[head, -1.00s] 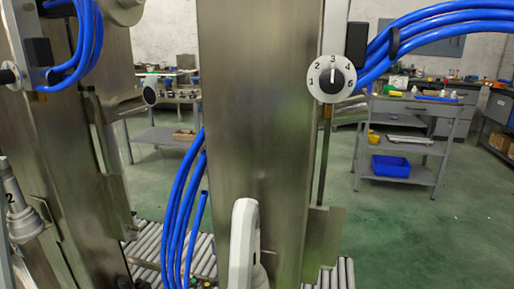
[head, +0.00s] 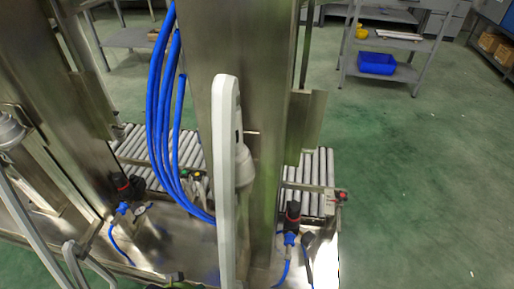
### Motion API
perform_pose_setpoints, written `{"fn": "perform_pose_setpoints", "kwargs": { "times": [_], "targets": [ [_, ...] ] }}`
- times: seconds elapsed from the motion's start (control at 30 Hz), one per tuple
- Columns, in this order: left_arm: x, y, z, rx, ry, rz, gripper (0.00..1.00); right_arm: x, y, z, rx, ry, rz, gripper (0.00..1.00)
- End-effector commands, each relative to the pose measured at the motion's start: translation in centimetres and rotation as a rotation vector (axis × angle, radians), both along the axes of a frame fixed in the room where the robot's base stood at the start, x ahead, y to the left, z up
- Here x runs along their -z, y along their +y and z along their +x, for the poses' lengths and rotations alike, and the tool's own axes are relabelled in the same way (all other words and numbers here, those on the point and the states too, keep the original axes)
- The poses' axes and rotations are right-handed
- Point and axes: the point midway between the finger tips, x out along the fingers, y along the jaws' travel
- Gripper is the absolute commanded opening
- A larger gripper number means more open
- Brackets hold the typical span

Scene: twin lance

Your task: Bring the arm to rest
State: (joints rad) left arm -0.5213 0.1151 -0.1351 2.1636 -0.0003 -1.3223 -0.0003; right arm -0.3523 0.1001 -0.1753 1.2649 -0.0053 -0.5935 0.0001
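Neither gripper can be made out in the head view. A long pale upright piece (head: 227,170) with a rounded top stands in the middle, in front of the steel column. I cannot tell whether it is part of my arm or of the machine. The steel column (head: 262,95) runs up behind it. Grey tubular parts (head: 75,262) show at the lower left; I cannot tell what they belong to.
Blue hoses (head: 158,110) hang left of the column. Roller conveyors (head: 308,180) lie behind it, and black-and-red valve fittings (head: 292,217) stand low down. A grey shelf cart with a blue bin (head: 377,63) is at the back right. Green floor (head: 420,190) at right is clear.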

Motion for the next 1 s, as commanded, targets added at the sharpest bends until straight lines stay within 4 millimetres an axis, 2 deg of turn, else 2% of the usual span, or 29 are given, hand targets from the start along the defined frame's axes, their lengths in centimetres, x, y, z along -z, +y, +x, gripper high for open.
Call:
{"fn": "perform_pose_setpoints", "kwargs": {
  "times": [0.27,0.4,0.57,0.6,0.63,1.0],
  "targets": [
    [10.1,0.1,0.1,0.011,0.008,0.003,0.55,0.0,0.0,0.0,0.000,0.000,0.000,0.54],
    [15.2,0.3,-1.0,0.018,0.008,0.004,0.55,0.0,0.0,0.0,0.000,0.000,0.000,0.54],
    [20.4,0.9,-3.3,0.028,0.009,0.006,0.55,0.0,0.0,0.0,0.000,0.000,0.000,0.54],
    [18.7,0.9,-4.1,0.029,0.018,0.006,0.55,-1.6,-0.1,-1.1,-0.001,0.018,-0.002,0.54],
    [17.9,1.0,-4.9,0.029,0.029,0.007,0.55,-2.3,-0.2,-1.9,-0.001,0.031,-0.004,0.54],
    [12.7,2.4,-14.8,0.032,0.158,0.020,0.55,-7.5,-1.5,-11.7,-0.004,0.157,-0.017,0.54]
  ]
}}
